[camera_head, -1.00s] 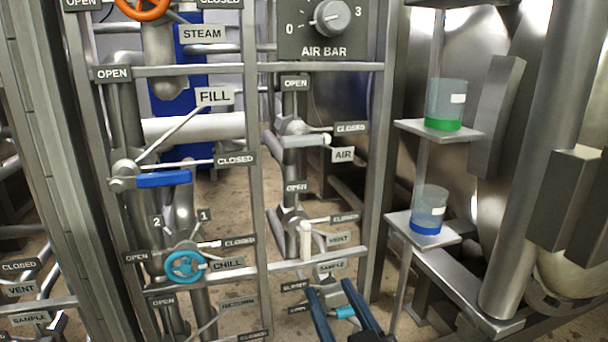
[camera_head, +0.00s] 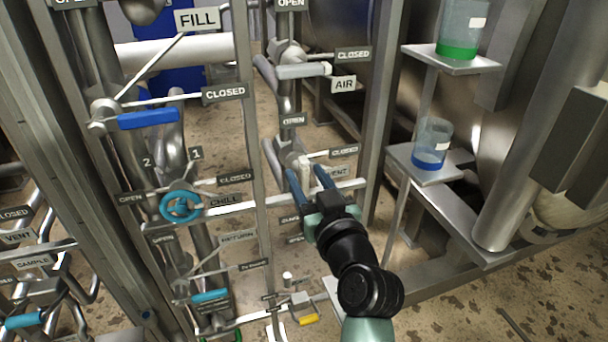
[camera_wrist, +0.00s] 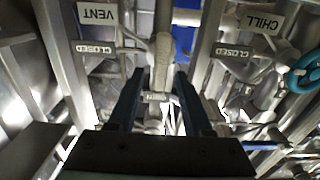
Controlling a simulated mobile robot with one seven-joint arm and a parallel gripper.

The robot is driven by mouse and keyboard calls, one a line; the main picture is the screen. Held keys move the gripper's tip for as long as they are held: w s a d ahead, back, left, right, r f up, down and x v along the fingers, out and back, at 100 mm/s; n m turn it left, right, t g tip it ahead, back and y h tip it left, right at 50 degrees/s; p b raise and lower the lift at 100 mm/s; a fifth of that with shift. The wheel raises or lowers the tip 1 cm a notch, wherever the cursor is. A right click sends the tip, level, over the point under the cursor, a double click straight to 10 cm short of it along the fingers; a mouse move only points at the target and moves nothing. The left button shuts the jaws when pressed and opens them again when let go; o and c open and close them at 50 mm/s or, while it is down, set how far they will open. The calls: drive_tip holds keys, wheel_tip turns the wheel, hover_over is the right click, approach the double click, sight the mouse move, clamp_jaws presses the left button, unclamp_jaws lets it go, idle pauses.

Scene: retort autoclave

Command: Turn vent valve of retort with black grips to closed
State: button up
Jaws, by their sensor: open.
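The vent valve's pale handle (camera_head: 304,163) is on the pipe frame at centre, below an OPEN label (camera_head: 293,120) and left of a CLOSED label (camera_head: 344,151). The VENT label (camera_head: 337,171) is partly hidden by my gripper. My gripper (camera_head: 306,172) is open, its two blue fingers reaching up to the handle. In the wrist view the handle (camera_wrist: 163,62) lies lengthwise in line with the gap between the fingertips (camera_wrist: 160,76); contact cannot be told. Beside it are upside-down VENT (camera_wrist: 97,13) and CLOSED (camera_wrist: 104,51) labels. No black grips can be made out.
The air valve handle (camera_head: 303,71) is above. The turquoise chill wheel (camera_head: 181,206) and blue fill handle (camera_head: 148,120) are left. Right, a bracket (camera_head: 425,168) carries a blue-bottomed beaker (camera_head: 432,141). A rail (camera_head: 235,207) crosses near my fingers.

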drive_tip(key=shift+x, duration=0.95)
clamp_jaws()
